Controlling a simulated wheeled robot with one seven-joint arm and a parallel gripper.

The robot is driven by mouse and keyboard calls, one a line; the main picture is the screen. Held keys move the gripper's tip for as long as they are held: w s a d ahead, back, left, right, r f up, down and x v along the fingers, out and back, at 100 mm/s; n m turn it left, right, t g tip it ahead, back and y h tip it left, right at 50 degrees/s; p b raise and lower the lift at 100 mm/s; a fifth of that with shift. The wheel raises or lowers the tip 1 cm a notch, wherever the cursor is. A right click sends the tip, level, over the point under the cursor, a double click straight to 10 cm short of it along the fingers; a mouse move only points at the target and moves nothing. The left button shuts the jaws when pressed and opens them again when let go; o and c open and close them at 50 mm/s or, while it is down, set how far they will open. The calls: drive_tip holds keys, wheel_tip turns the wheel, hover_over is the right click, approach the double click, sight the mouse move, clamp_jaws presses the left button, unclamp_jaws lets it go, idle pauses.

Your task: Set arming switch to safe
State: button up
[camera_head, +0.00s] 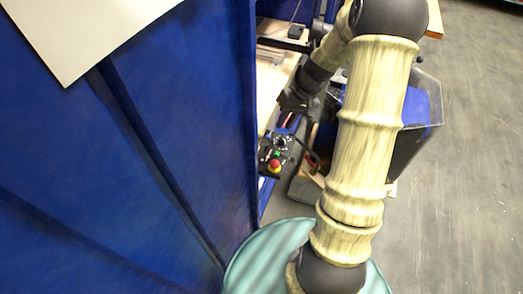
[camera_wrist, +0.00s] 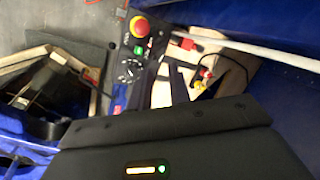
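A small black control panel (camera_head: 268,158) is fixed at the edge of the workbench, beside the blue wall. The panel also shows in the wrist view, with a red mushroom button (camera_wrist: 139,26) on a yellow base, a small green button (camera_wrist: 138,50) and a black rotary switch (camera_wrist: 130,70) with white marks around it. This rotary switch looks like the arming switch; its labels and setting are too small to read. My gripper (camera_head: 290,103) is near the panel, just beyond it in the head view, apart from the switch. Its fingertips are not clear in either view.
A tall blue wall (camera_head: 130,130) fills the left of the head view, close to the panel. A wooden crate (camera_wrist: 30,75) is beside the panel in the wrist view. A clear-sided bin (camera_head: 425,105) is right of my arm. The grey floor (camera_head: 470,150) at right is clear.

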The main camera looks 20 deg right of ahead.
approach(261, 162)
drive_tip(key=p+x, duration=0.1)
drive_tip(key=x, duration=0.6)
drive_tip(key=shift+w+f, duration=0.1)
drive_tip(key=shift+f, duration=0.3)
clamp_jaws()
